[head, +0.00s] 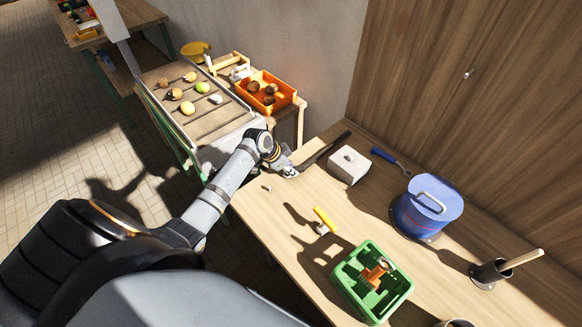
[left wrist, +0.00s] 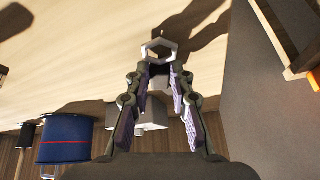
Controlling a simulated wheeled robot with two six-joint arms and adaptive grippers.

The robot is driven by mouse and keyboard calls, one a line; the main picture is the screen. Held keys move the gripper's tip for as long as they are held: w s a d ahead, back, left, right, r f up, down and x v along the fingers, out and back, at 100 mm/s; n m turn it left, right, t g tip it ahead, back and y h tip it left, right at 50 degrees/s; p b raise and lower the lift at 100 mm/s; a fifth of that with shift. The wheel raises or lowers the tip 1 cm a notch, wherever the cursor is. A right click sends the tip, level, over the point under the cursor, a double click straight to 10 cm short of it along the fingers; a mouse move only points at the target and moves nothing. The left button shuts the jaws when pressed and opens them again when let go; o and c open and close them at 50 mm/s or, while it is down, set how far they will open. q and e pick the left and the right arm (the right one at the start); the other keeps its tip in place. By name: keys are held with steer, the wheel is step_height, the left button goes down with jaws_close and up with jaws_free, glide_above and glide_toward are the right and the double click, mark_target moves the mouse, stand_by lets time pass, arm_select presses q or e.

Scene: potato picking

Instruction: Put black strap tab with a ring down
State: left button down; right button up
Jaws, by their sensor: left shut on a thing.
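My left gripper (head: 289,171) is low over the left end of the wooden table, near its edge. In the left wrist view, its two fingers (left wrist: 161,69) are closed on the black strap tab (left wrist: 158,71), whose pale, angular ring (left wrist: 160,41) sticks out beyond the fingertips. The fingers hide part of the tab. The tab is too small to make out clearly in the head view. I cannot tell whether it touches the tabletop. My right gripper is not in view.
The table (head: 277,232) holds a white block (head: 348,165), a blue-handled tool (head: 385,155), a blue canister (head: 427,208), a yellow-handled tool (head: 324,219) and a green crate (head: 340,286). A sorting rack (head: 205,111) with potatoes and an orange crate (head: 291,96) stand beyond.

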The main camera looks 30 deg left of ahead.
arm_select(q)
steer(key=shift+f, duration=0.25)
steer(key=shift+f, duration=0.1)
steer(key=shift+f, duration=0.15)
steer(key=c, duration=1.2)
jaws_free()
steer(key=shift+o, duration=0.2)
steer(key=shift+r, duration=0.25)
steer(key=b+v, duration=0.1)
steer(key=v, duration=1.1)
